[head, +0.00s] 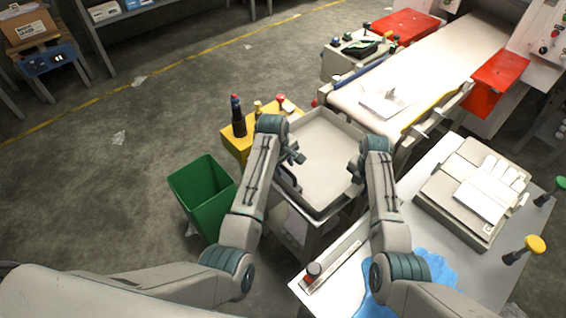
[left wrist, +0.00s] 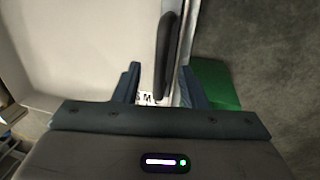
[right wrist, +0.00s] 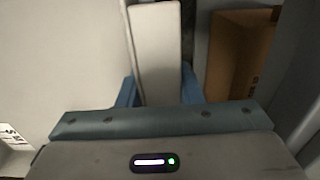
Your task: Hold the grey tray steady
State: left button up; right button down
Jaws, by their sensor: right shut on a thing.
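The grey tray (head: 325,145) is a shallow, pale rectangular tray with raised rims, resting level on a stand between my two arms. My left gripper (head: 294,158) is at the tray's left side. In the left wrist view its fingers (left wrist: 158,88) are open, on either side of a dark handle (left wrist: 166,50) at the tray's rim. My right gripper (head: 355,172) is at the tray's right side. In the right wrist view its fingers (right wrist: 158,92) are shut on a pale grey handle (right wrist: 156,45) beside the tray floor (right wrist: 60,55). The tray is empty where visible.
A green bin (head: 203,195) stands on the floor left of the tray. A yellow stand (head: 236,143) with a dark bottle (head: 238,122) is behind it. A white conveyor (head: 425,75) lies at the back right. A white table (head: 440,180) with gloves (head: 492,190) is at the right.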

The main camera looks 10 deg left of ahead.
pick_arm(q)
grip_shut()
dwell(1.6)
